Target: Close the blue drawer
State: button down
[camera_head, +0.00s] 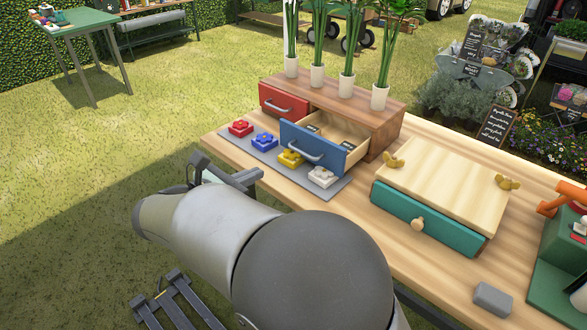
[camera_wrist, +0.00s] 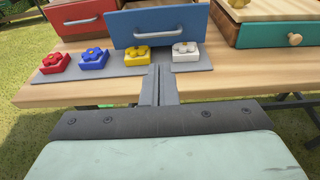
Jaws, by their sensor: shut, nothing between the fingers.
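The blue drawer (camera_head: 314,151) is pulled out of the wooden cabinet (camera_head: 382,122), with its open inside and some dark items showing. Its front has a light grey handle (camera_head: 305,151). In the wrist view the blue drawer front (camera_wrist: 185,24) is at the top, with its handle (camera_wrist: 156,34) left of centre. My gripper (camera_wrist: 160,72) is shut and empty. Its fingers point towards the drawer from in front, low over the grey mat and a little right of the handle, apart from the drawer front. In the head view my arm hides part of the gripper.
Red (camera_head: 241,128), blue (camera_head: 264,140), yellow (camera_head: 290,158) and white (camera_head: 321,177) flower blocks sit on a grey mat (camera_head: 262,157) before the cabinet. A red drawer (camera_head: 283,102) is beside the blue one. Several potted plants stand on top. A teal-drawer box (camera_head: 430,217) stands right.

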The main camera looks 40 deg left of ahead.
aim_at(301, 153)
jog(key=x, duration=1.3)
jog(key=shift+w+a+b, duration=0.2)
jog(key=shift+w+b, duration=0.15)
jog(key=shift+b, duration=0.05)
